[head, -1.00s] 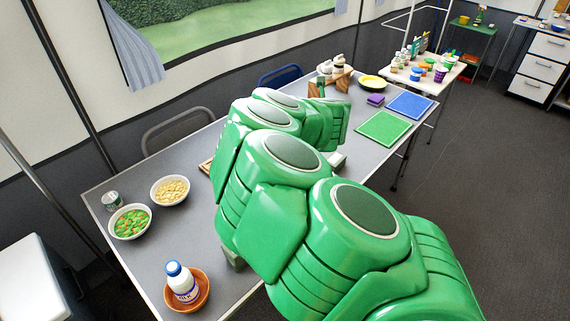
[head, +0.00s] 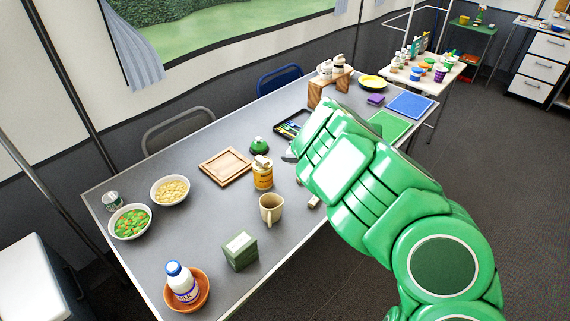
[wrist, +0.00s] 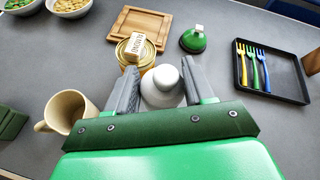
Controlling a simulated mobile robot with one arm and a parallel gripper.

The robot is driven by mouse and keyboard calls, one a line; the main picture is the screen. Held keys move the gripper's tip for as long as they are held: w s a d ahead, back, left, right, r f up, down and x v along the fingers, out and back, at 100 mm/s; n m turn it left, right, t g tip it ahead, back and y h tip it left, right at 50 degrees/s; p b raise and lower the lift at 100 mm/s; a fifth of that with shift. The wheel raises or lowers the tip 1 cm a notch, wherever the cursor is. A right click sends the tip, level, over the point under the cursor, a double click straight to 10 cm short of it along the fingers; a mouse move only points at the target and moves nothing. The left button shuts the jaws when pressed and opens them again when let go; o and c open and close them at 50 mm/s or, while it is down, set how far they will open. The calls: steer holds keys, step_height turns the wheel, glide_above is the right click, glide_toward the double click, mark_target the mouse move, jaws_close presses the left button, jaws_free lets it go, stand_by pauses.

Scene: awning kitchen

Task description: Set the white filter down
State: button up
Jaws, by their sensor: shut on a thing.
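My gripper (wrist: 162,88) has its two grey fingers on either side of a rounded white object (wrist: 163,87), which looks like the white filter. They are shut on it. Its lower part is hidden by my gripper, and I cannot tell whether it touches the table. In the head view my green arm hides most of the gripper and the filter, to the right of the can and mug. The grey table (head: 200,215) lies under them.
Nearby are a tan mug (wrist: 70,111), a can (wrist: 135,54) with a small box (wrist: 134,43) on top, a green-and-white item (wrist: 193,39), a black tray (wrist: 270,72) of forks and a wooden board (wrist: 140,25).

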steer(key=shift+s+a+f+y, duration=0.1)
steer(key=shift+s+a+y, duration=0.1)
steer(key=shift+y, duration=0.1)
steer(key=shift+w+f, duration=0.15)
steer(key=shift+w, duration=0.15)
steer(key=shift+w+a+f, duration=0.3)
steer(key=shift+w+f, duration=1.1)
steer(key=shift+w, duration=0.6)
steer(key=shift+w+a+f, duration=0.35)
steer(key=shift+w+f, duration=1)
steer(key=shift+w, duration=0.6)
steer(key=shift+w+a+f, duration=0.3)
steer(key=shift+w+f, duration=1.1)
steer(key=shift+w, duration=0.6)
steer(key=shift+w+f, duration=0.25)
steer(key=shift+w, duration=0.05)
steer(key=shift+w+f, duration=0.35)
steer(key=shift+f, duration=0.25)
steer(key=shift+f+g, duration=0.3)
steer(key=shift+f, duration=1.05)
